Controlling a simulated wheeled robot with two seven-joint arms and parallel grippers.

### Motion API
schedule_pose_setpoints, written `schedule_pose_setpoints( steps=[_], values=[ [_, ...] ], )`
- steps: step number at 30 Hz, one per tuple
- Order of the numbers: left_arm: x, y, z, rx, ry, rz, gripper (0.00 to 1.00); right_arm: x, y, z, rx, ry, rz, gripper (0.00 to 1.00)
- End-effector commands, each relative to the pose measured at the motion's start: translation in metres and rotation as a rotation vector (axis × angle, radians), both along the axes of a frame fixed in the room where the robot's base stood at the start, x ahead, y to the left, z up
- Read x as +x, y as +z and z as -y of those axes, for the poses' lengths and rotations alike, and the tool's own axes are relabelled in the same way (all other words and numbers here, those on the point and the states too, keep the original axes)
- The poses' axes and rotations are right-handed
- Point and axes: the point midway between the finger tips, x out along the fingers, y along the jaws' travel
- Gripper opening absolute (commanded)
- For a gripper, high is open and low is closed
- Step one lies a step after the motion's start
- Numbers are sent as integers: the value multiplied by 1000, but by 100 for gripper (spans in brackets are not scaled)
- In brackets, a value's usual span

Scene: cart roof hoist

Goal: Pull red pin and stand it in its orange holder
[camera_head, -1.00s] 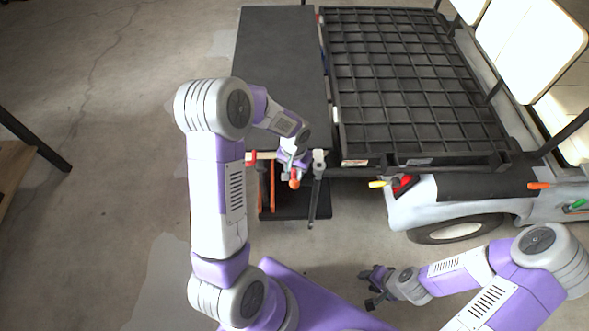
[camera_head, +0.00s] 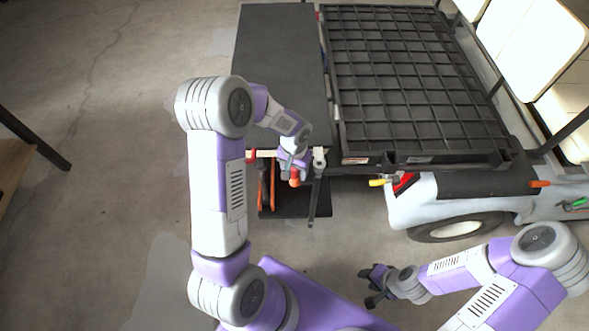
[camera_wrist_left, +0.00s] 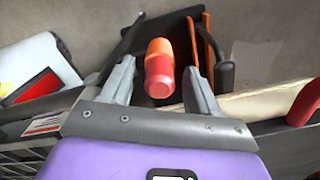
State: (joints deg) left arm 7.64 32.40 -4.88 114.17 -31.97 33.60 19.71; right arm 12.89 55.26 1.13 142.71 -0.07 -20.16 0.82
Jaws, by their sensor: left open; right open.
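A short cylinder, red (camera_wrist_left: 161,85) at one end and orange (camera_wrist_left: 160,52) at the other, lies between the fingers of my left gripper (camera_wrist_left: 160,90) in the left wrist view. Gaps show on both sides, so the fingers are apart from it. The head view shows its red part (camera_head: 294,173) above its orange part, just below my left gripper (camera_head: 291,166). I cannot tell whether this is the red pin inside its orange holder. A separate red piece (camera_head: 251,157) sits at the left end of the pale bar. My right gripper (camera_head: 375,284) is open, empty and low, above the floor.
A dark panel (camera_head: 280,60) and a black grid bed (camera_head: 410,85) lie beyond the left gripper. A dark lever (camera_head: 314,203) hangs right of it. Orange strips (camera_head: 272,187) stand left of it, over a dark tray.

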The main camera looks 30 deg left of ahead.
Motion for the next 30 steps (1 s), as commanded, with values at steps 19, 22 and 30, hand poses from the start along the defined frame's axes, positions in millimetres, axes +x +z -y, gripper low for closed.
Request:
schedule_pose_setpoints(
  steps=[19, 22, 30],
  values=[
    [0, 71, 0, 0, 0, 1, 61, 0, 29, 0, 0, 0, 0, 43],
    [0, 71, 0, 0, 0, 1, 61, 0, 29, 0, 0, 0, 0, 43],
    [0, 77, 1, -3, 53, -3, 27, 0, 43, 0, 0, 0, 0, 43]
  ],
)
